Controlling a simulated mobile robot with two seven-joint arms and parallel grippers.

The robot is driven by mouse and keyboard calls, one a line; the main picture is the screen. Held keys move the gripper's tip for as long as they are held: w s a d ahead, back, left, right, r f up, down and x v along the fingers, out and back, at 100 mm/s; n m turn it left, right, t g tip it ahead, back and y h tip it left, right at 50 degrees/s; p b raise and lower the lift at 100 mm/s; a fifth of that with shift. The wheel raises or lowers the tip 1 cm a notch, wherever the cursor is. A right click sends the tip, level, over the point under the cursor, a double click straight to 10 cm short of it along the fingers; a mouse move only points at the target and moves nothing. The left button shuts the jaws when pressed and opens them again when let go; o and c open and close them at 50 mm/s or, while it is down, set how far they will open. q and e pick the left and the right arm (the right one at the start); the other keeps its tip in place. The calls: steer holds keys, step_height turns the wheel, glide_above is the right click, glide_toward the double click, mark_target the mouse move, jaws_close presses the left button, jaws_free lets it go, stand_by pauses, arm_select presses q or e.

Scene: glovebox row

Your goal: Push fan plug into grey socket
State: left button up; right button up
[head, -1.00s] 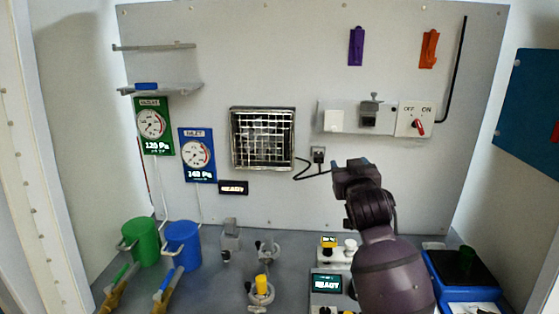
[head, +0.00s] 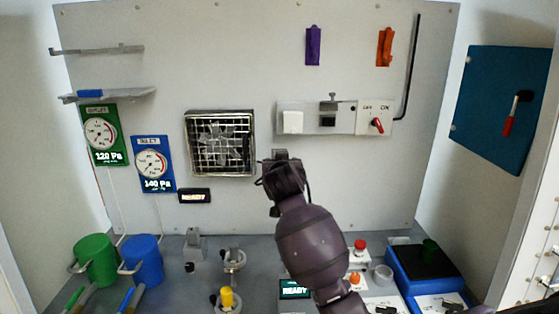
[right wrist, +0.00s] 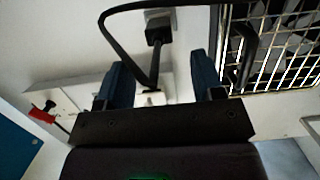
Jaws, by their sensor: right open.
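The fan plug (right wrist: 158,30) is black and sits on a small grey plate on the wall, right of the fan (head: 220,143). Its black cord loops in front of it in the right wrist view. In the head view my right gripper hides the plug. The grey socket (head: 327,121), with a dark front and a grey piece above it, is up and right of my right gripper (head: 283,172). The right gripper is open; its two blue fingers (right wrist: 163,90) stand apart before the wall, with part of the cord between them in the picture. Contact cannot be told. My left gripper is not in view.
A white box (head: 292,122) and a red-handled OFF/ON switch (head: 377,125) flank the grey socket on one plate. Several devices stand on the bench; a blue device (head: 425,275) is at right.

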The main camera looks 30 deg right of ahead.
steer(key=shift+p+x, duration=0.4)
steer(key=shift+x, duration=2.7)
steer(key=shift+r, duration=0.1)
steer(key=shift+c, duration=0.4)
steer(key=c, duration=1)
